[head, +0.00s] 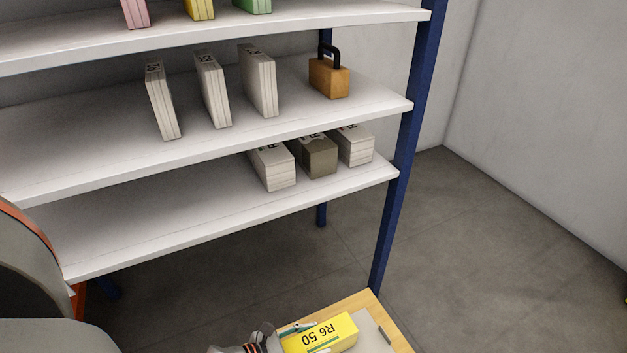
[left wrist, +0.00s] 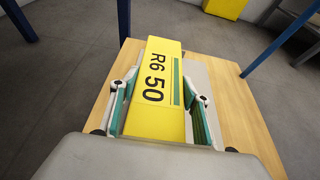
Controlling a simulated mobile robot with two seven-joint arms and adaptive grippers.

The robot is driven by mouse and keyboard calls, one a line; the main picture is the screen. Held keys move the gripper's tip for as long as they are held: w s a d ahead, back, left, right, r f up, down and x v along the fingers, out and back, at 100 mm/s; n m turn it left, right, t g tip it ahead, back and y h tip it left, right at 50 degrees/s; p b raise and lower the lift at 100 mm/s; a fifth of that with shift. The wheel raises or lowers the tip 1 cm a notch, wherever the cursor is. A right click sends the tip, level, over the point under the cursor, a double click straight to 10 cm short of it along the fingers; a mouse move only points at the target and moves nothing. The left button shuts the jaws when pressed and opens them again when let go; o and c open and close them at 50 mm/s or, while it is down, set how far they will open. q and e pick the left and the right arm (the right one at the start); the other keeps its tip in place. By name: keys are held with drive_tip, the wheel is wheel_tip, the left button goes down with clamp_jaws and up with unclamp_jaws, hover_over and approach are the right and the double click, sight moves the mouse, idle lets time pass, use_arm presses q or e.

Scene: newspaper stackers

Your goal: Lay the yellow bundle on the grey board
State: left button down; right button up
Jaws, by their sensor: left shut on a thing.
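The yellow bundle (head: 335,331), marked "R6 50" with a green stripe, is at the bottom of the head view. It also shows in the left wrist view (left wrist: 165,62). My left gripper (head: 302,338) is shut on it, with one finger along each long side in the left wrist view (left wrist: 160,105). The grey board (head: 371,333) lies on a wooden tabletop, partly hidden by the bundle. In the left wrist view the board (left wrist: 222,85) shows beside and beneath the bundle. I cannot tell whether they touch. My right gripper is not in view.
The wooden tabletop (head: 398,336) has a bare edge around the board. A white shelf rack with blue posts (head: 397,180) stands beyond it, holding several pale bundles (head: 261,80) and an orange padlock-like block (head: 328,79). Bare floor lies right of the rack.

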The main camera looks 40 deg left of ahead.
use_arm(q)
drive_tip(key=shift+w+f, duration=0.2)
drive_tip(key=shift+f, duration=0.1)
idle(0.4)
drive_tip(key=c, duration=1)
unclamp_jaws()
drive_tip(key=shift+s, duration=0.1)
drive_tip(key=shift+f, duration=0.1)
